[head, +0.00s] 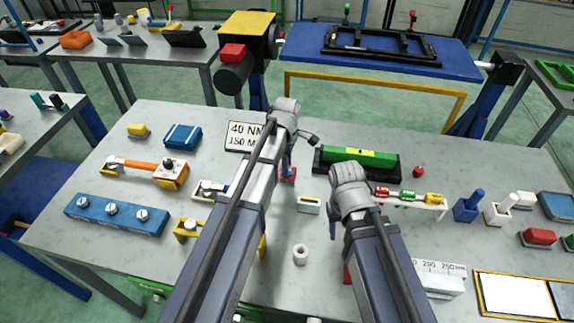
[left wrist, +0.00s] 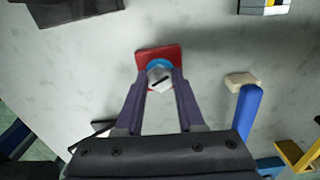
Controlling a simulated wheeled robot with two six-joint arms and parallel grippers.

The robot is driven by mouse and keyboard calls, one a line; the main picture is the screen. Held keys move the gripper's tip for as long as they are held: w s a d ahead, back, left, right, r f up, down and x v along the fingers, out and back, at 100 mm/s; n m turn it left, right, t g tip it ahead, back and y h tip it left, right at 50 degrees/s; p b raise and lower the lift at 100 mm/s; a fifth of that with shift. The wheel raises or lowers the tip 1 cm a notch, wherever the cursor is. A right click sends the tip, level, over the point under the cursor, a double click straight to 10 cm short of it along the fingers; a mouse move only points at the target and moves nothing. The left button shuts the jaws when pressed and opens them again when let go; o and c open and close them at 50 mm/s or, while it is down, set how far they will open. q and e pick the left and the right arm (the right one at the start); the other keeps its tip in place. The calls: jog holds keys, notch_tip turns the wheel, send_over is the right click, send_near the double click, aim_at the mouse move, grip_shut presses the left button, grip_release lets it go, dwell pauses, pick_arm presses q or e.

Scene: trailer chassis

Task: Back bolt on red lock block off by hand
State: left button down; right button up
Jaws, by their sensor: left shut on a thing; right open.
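The red lock block (head: 288,179) stands on the grey table in front of my left gripper, mostly hidden by it in the head view. In the left wrist view the red block (left wrist: 150,56) shows behind a blue ring (left wrist: 158,64) and a light bolt head (left wrist: 160,80) with a dark slot. My left gripper (left wrist: 160,76) is shut on this bolt, one finger on each side. The frames do not show how far the bolt sits in the block. My right gripper (head: 334,225) is open and empty above the table, right of the block; its fingers are partly hidden.
A green tool in a black cradle (head: 358,160) stands right of the block. A small yellow-and-white block (head: 309,206) and a white ring (head: 300,254) lie nearer. The torque sign (head: 243,137) stands behind left. A blue bolt rack (head: 115,214) lies at the left.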

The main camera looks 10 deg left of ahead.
pick_arm(q)
jog(key=shift+s+n, duration=0.1)
jog(key=shift+n, duration=2.1)
jog(key=c, duration=0.5)
grip_release()
notch_tip(320, 180, up, 8)
jog(key=p, duration=0.8)
jog(key=shift+f, duration=0.1)
pick_arm(e)
notch_tip(320, 180, up, 8)
jog(key=shift+f, duration=0.15)
